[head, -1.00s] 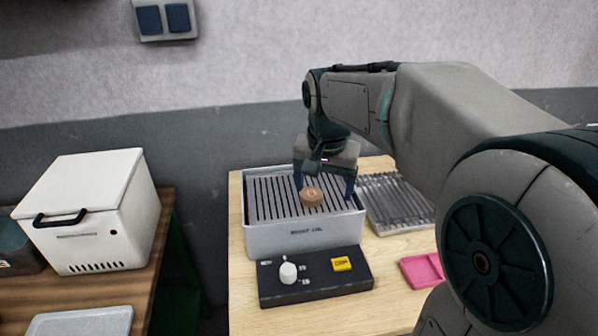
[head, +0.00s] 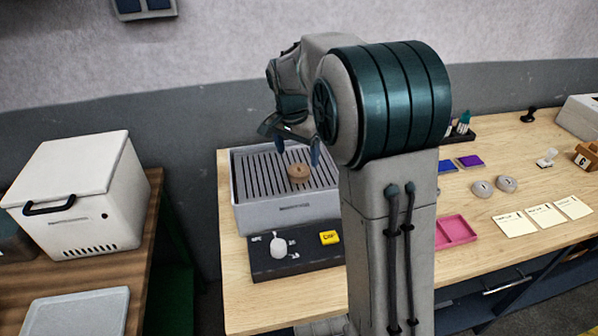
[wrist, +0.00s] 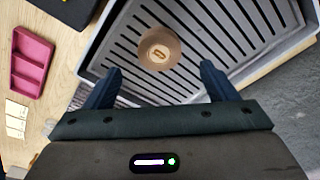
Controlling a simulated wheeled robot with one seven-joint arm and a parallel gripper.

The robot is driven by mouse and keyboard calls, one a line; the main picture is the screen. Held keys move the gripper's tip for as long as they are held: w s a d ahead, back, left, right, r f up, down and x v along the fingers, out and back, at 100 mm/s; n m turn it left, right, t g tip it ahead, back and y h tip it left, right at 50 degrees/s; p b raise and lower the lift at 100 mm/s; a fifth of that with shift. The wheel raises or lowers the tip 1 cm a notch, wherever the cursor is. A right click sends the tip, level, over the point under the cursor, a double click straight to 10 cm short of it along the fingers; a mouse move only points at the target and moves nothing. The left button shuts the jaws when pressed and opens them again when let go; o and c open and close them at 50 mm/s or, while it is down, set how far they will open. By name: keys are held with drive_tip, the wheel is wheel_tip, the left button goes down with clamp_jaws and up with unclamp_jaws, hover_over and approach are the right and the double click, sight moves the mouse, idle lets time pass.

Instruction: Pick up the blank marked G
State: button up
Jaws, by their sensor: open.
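A round tan-brown blank (head: 298,173) lies on the slatted top of a grey box (head: 285,218). It also shows in the wrist view (wrist: 159,48), with a small mark on its top that I cannot read for certain. My gripper (head: 297,150) is open and empty above the blank, apart from it. In the wrist view my fingers (wrist: 161,70) spread to either side, with the blank beyond their tips. Two grey discs (head: 482,189) (head: 506,184) lie on the table at the right; their marks are too small to read.
A black control panel (head: 300,255) with a white knob and yellow button stands before the grey box. A pink tray (head: 457,229), cream cards (head: 546,215) and coloured pads (head: 470,160) lie to the right. A white lidded box (head: 75,190) stands left. My arm hides the middle.

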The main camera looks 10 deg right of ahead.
sight(299, 170)
drive_tip(key=f, duration=0.2)
drive_tip(key=f+p, duration=0.1)
drive_tip(key=f, duration=0.2)
drive_tip(key=shift+w+d+f, duration=0.2)
drive_tip(key=shift+d+f, duration=0.05)
drive_tip(key=shift+f, duration=0.05)
drive_tip(key=c, duration=1.1)
drive_tip(key=shift+c, duration=0.8)
drive_tip(key=shift+r, duration=0.15)
